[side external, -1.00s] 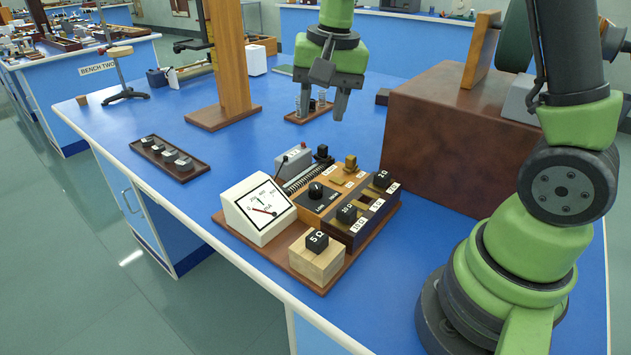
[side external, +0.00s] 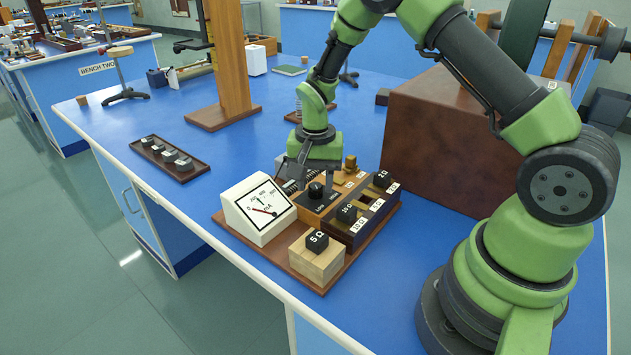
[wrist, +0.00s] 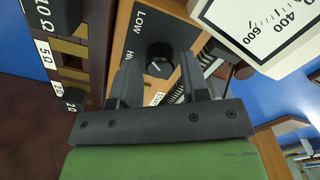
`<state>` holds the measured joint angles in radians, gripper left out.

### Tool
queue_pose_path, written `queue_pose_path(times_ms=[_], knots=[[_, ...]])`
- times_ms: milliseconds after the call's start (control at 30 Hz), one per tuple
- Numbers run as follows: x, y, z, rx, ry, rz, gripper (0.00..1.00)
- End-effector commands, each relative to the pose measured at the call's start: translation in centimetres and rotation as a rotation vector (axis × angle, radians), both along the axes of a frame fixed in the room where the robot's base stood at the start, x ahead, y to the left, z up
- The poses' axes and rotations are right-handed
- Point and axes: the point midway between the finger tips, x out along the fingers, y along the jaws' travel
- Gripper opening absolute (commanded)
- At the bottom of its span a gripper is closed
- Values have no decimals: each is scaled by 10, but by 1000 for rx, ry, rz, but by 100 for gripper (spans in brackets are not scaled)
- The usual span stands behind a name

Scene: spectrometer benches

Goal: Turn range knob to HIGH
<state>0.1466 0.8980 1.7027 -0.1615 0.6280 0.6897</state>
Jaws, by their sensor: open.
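The range knob (side external: 315,190) is a round black knob on a dark plate lettered LOW, on a wooden block of the board. In the wrist view the knob (wrist: 160,58) shows a short white mark; LOW and a partly hidden "HI..." label stand to its left. I cannot tell for certain which label the mark points to. My gripper (side external: 312,186) is low over the block, pointing down. In the wrist view my gripper (wrist: 158,68) is open, with one finger on each side of the knob. Contact with it cannot be told.
A white meter (side external: 258,208) stands left of the knob. A dark box with black resistor plugs (side external: 347,213) is at its right, and a pale 5 Ω block (side external: 317,256) is in front. A coil lies behind, partly hidden. A large brown box (side external: 450,140) stands farther right.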

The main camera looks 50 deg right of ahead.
Motion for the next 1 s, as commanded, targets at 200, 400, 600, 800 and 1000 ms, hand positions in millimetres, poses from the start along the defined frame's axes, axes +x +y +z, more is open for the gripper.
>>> queue_pose_path(times_ms=[200,400,600,800,1000], knots=[[0,0,-7,1,-1,-1,42],[0,0,-6,1,-1,0,30],[0,0,-6,1,-1,0,7],[0,0,-6,1,-1,24,7],[0,0,-6,1,-1,112,7]])
